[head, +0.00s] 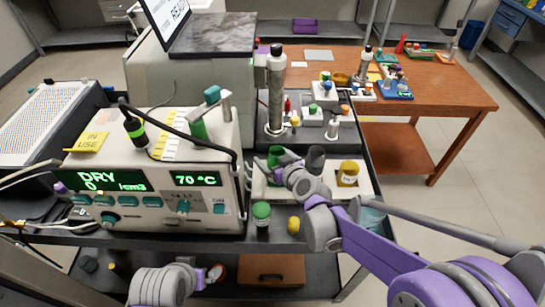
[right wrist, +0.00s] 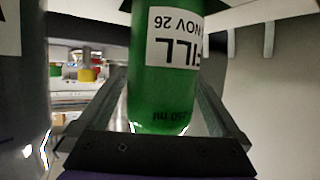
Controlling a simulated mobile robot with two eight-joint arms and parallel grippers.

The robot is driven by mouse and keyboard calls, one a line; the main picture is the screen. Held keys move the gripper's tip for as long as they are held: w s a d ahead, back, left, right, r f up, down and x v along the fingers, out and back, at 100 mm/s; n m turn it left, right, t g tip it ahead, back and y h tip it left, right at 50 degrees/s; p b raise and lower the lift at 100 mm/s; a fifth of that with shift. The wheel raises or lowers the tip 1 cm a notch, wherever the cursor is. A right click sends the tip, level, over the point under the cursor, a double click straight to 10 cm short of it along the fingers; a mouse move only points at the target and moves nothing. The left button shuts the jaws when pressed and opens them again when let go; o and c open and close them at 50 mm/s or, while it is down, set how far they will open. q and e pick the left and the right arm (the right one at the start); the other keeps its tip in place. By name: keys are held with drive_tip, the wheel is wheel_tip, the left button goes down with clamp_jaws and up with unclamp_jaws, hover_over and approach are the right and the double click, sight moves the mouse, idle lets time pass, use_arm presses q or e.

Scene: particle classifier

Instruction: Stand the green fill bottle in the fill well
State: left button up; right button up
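The green fill bottle (head: 275,156) stands at the left end of a white tray (head: 362,187) right of the instrument. In the right wrist view the bottle (right wrist: 165,85) shows large and upside down, with a white FILL label. My right gripper (head: 283,167) reaches it from the front right. Its fingers (right wrist: 160,95) lie on both sides of the bottle and appear to touch it. The bottle's base against the tray is hidden by the gripper. I cannot clearly make out the fill well. My left arm (head: 165,285) shows at the bottom; its fingers are not clear.
A dark grey bottle (head: 315,158) and a yellow jar (head: 348,173) stand close to the right. A green-capped jar (head: 261,216) and a small yellow item (head: 294,225) stand in front. The instrument (head: 160,185) blocks the left; a tall metal cylinder (head: 276,95) stands behind.

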drive_tip(key=shift+r, duration=0.3)
drive_tip(key=p+v, duration=0.1)
drive_tip(key=v, duration=1.1)
drive_tip(key=s+d+f+m+g+h, duration=0.2)
drive_tip(key=s+d, duration=0.4)
drive_tip(key=s, duration=0.5)
drive_tip(key=s+d+f+m+g+h, duration=0.3)
drive_tip(key=s+d, duration=0.4)
drive_tip(key=s, duration=0.4)
wheel_tip(320, 180, down, 3)
drive_tip(key=shift+r+g+h, duration=0.15)
drive_tip(key=shift+g+h, duration=0.35)
drive_tip(key=shift+g, duration=0.5)
drive_tip(key=shift+a, duration=0.1)
